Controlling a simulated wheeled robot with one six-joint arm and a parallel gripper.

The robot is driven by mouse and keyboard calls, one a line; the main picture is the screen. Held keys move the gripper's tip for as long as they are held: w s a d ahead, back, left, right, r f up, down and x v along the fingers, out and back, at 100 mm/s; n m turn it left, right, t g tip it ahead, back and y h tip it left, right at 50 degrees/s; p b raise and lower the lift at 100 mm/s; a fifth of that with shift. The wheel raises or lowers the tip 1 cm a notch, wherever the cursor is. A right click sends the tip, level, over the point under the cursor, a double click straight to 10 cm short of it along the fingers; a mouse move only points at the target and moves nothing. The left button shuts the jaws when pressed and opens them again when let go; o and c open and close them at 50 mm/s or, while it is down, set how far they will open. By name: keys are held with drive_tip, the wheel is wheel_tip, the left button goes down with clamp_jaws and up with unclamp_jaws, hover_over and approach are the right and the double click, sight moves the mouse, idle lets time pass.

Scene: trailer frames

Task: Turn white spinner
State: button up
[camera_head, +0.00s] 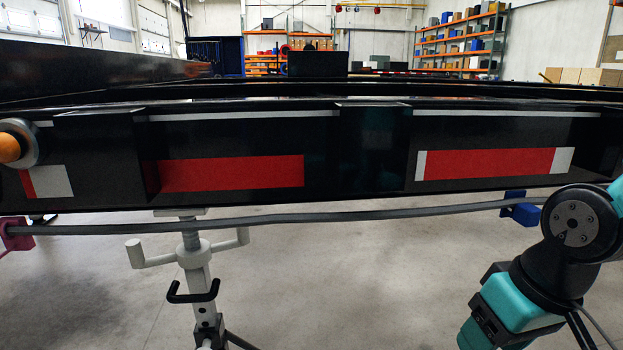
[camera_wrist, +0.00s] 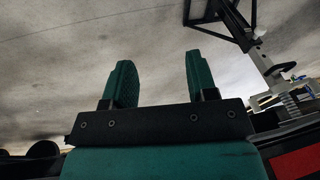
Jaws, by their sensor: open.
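The white spinner (camera_head: 194,254) sits on the threaded screw of an upright stand below the trailer frame, left of the middle in the head view. It has a hub and two arms with upturned cylindrical ends, one to each side. My gripper (camera_wrist: 158,62) shows in the wrist view, with its two green fingers apart and nothing between them. The stand (camera_wrist: 236,25) shows tilted at the upper right there, clear of my fingers; its spinner is small and hard to make out. My gripper is outside the head view, where only my arm shows at the right.
The black trailer frame (camera_head: 380,150) with red and white markings spans the head view above the stand. A grey bar or cable (camera_head: 340,217) runs below it between a pink block (camera_head: 15,234) and a blue block (camera_head: 520,209). A black hook (camera_head: 193,291) juts from the stand. Open floor (camera_head: 330,290) lies right of it.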

drive_tip(key=s+a+r+n+g+y+p, duration=0.2)
drive_tip(key=s+a+r+n+p, duration=0.45)
drive_tip(key=r, duration=0.55)
wheel_tip(320, 180, up, 35)
drive_tip(key=m+p, duration=0.2)
drive_tip(key=p, duration=3.3)
drive_tip(key=shift+s, duration=0.35)
